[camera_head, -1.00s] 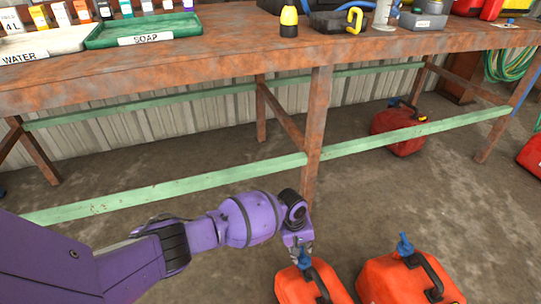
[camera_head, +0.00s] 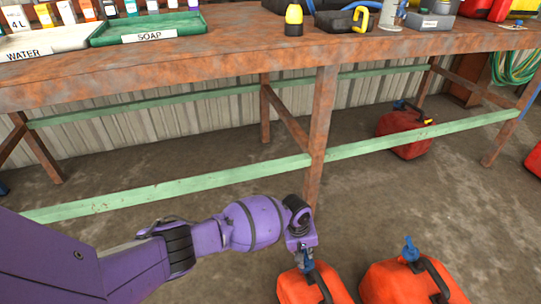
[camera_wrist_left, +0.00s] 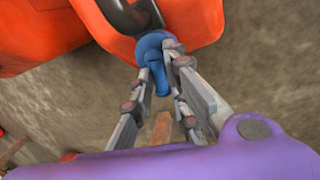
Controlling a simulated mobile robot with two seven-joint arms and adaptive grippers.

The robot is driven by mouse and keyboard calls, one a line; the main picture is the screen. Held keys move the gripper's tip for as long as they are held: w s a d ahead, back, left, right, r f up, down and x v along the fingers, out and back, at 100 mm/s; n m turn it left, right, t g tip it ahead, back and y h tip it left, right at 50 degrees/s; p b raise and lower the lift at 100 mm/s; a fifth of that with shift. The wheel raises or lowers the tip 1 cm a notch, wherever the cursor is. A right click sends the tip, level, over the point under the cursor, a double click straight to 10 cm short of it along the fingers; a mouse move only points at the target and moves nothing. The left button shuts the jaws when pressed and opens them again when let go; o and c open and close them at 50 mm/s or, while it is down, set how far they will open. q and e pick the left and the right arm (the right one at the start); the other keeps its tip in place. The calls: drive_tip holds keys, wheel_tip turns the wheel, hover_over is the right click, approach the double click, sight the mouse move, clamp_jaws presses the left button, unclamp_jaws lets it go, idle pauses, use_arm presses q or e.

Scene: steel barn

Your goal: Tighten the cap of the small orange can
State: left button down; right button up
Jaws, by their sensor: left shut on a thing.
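Two orange cans stand on the floor in front of the bench. The left, smaller-looking orange can (camera_head: 297,287) is under my left gripper (camera_head: 304,262). The other orange can (camera_head: 385,283) stands to its right with its own blue cap (camera_head: 410,250). In the left wrist view, my left gripper (camera_wrist_left: 163,92) is shut with its fingers on both sides of the blue cap (camera_wrist_left: 152,48) of the orange can (camera_wrist_left: 195,22). The cap's spout points between the fingers. In the head view that cap is mostly hidden by the gripper. My right gripper is not in view.
The rusty workbench (camera_head: 230,50) with its leg (camera_head: 320,125) and green crossbar (camera_head: 180,188) stands just behind the cans.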

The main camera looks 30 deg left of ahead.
use_arm(q)
drive_tip(key=shift+w+d+r+m, duration=0.2)
drive_tip(key=shift+w+d+m, duration=0.1)
drive_tip(key=shift+m, duration=0.2)
drive_tip(key=shift+w+d+m+h, duration=0.15)
drive_tip(key=shift+m+h, duration=0.15)
drive_tip(key=shift+m, duration=0.7)
drive_tip(key=m, duration=0.1)
drive_tip(key=m+g, duration=0.1)
drive_tip(key=m, duration=0.1)
drive_tip(key=shift+w+d+f+m, duration=0.1)
drive_tip(key=shift+d+m, duration=0.2)
drive_tip(key=m, duration=0.2)
drive_tip(key=m+g+b, duration=0.1)
drive_tip(key=m, duration=0.1)
drive_tip(key=shift+d+f, duration=0.1)
drive_tip(key=shift+d, duration=0.3)
drive_tip(key=shift+d+m+g+b, duration=0.15)
drive_tip(key=shift+m+b, duration=0.15)
drive_tip(key=shift+m, duration=0.8)
drive_tip(key=shift+d+m+g+b, duration=0.15)
drive_tip(key=shift+m+b, duration=0.1)
drive_tip(key=shift+m, duration=0.85)
drive_tip(key=c, duration=1.8)
unclamp_jaws()
drive_tip(key=shift+a, duration=0.1)
